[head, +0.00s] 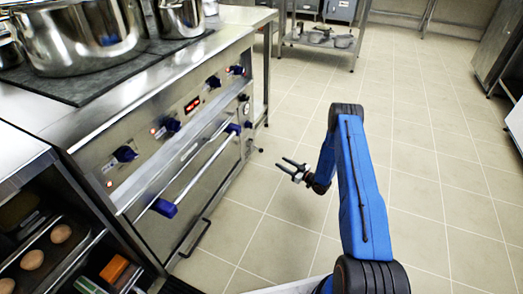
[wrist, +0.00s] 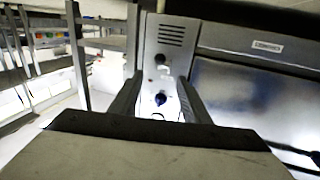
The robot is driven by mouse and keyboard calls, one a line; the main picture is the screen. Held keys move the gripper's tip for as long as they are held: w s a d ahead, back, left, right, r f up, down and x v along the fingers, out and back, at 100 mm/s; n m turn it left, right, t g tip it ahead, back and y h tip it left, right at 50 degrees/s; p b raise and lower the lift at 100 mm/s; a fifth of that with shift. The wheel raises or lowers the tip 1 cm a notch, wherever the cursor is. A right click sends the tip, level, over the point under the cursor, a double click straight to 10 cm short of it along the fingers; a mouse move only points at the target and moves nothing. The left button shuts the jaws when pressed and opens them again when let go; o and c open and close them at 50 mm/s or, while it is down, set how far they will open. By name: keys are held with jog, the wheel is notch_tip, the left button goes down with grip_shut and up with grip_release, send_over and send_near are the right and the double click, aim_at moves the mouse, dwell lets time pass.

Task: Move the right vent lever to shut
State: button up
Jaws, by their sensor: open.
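The steel range front (head: 175,160) runs along the left of the head view. At its right end is a narrow panel (wrist: 170,80) with slots at its top in the wrist view. This panel carries a black knob (wrist: 161,59) and a dark blue knob or lever (wrist: 160,99) below it. I cannot tell for sure which is the right vent lever, or its setting. My gripper (head: 286,165) is open and empty, in the air right of the range, pointing at it. In the wrist view my fingers (wrist: 159,84) flank the panel, apart from it.
Large steel pots (head: 80,40) stand on the range top. An oven handle (head: 195,165) with blue ends sticks out of the front. A shelf with brown eggs (head: 60,234) is at the lower left. A steel table (head: 320,40) stands behind. The tiled floor is clear.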

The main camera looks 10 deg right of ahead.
aim_at(261, 151)
jog(key=x, duration=1.7)
jog(key=shift+a, duration=0.2)
grip_shut()
